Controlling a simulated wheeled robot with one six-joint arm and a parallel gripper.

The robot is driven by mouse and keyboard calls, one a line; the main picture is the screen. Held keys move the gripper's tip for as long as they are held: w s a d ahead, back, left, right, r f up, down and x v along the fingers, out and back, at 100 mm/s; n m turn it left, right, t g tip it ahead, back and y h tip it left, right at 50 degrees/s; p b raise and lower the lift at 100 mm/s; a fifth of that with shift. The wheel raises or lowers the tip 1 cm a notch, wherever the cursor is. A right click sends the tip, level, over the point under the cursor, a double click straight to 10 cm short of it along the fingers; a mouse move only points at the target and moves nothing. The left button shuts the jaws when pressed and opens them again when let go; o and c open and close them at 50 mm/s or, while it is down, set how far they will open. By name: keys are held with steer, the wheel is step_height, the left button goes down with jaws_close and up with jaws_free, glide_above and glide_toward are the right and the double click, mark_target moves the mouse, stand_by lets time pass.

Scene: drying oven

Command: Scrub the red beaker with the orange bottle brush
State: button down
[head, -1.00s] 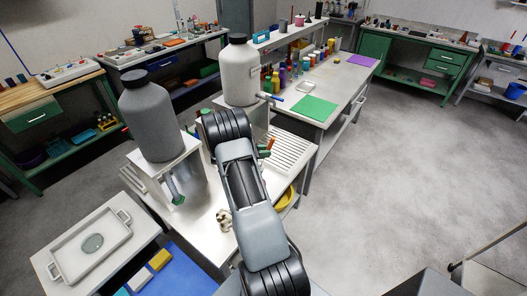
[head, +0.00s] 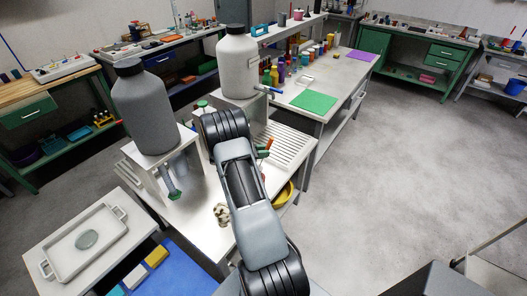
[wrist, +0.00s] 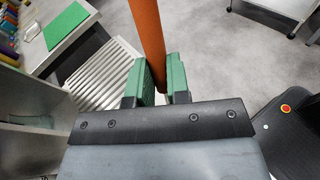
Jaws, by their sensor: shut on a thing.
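In the wrist view, the orange bottle brush (wrist: 148,40) shows as a thick orange shaft between the green finger pads of my gripper (wrist: 160,82). My gripper is shut on it. The shaft runs up out of the top of the view; its bristles are not visible. In the head view, a small orange part of the brush (head: 269,143) shows beside my arm, near the white ribbed drainboard (head: 288,147). My arm hides most of the gripper there. I cannot pick out the red beaker in either view.
A grey carboy (head: 145,110) and a white carboy (head: 238,65) stand on raised stands left of my arm. A yellow basin (head: 284,196) is under the counter. A tray (head: 62,254) is at lower left. The bench behind holds a green mat (head: 314,101) and several bottles. Floor at right is open.

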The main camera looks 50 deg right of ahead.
step_height(320, 180, down, 8)
steer(key=b, duration=0.6)
steer(key=shift+f, duration=0.2)
steer(key=shift+f+b, duration=0.8)
steer(key=shift+f, duration=0.05)
stand_by(1.0)
steer(key=shift+a, duration=0.2)
